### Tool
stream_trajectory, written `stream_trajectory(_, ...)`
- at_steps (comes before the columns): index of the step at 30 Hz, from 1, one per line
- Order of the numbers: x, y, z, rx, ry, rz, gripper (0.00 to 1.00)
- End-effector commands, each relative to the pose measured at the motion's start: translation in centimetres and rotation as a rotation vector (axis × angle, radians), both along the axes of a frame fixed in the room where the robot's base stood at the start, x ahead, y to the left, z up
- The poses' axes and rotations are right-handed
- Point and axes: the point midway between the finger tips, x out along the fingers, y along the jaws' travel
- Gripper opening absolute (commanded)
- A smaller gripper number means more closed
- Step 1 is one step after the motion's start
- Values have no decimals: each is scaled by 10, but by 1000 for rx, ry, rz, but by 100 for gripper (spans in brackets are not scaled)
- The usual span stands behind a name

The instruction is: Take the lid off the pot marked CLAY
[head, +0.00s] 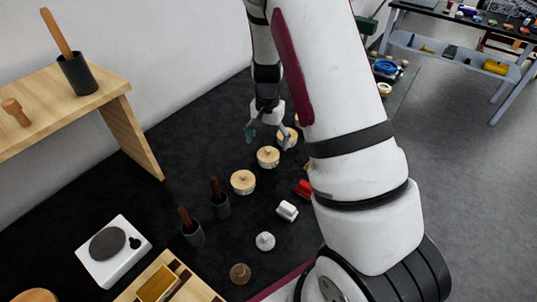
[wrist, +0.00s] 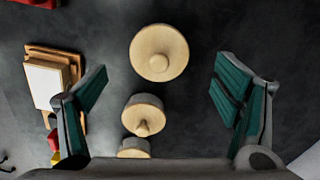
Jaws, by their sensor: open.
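Several pots with round pale wooden lids stand in a row on the dark surface. In the head view the nearest lidded pot (head: 243,182) and a second one (head: 268,157) are in clear sight; a third (head: 288,139) is partly behind my gripper (head: 268,136). The wrist view shows three knobbed lids: a large one (wrist: 159,53), a middle one (wrist: 143,114) and a lower one (wrist: 134,148) cut off by my gripper body. My gripper (wrist: 160,82) is open and empty above the row, the lids between its teal fingers. No CLAY marking is readable.
A white hot plate (head: 113,246), dark cups with brown-handled tools (head: 220,199), and small white (head: 287,210) and red (head: 304,189) items stand nearer. A wooden bench (head: 75,110) is at left.

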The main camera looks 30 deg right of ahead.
Motion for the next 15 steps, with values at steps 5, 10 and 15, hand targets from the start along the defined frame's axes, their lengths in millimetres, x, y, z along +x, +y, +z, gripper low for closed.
stream_trajectory(5, -1, -4, -22, 1, 4, -3, 83)
stream_trajectory(10, 1, -3, -41, 1, 3, -1, 83)
stream_trajectory(15, 2, -4, -46, 0, 0, -2, 83)
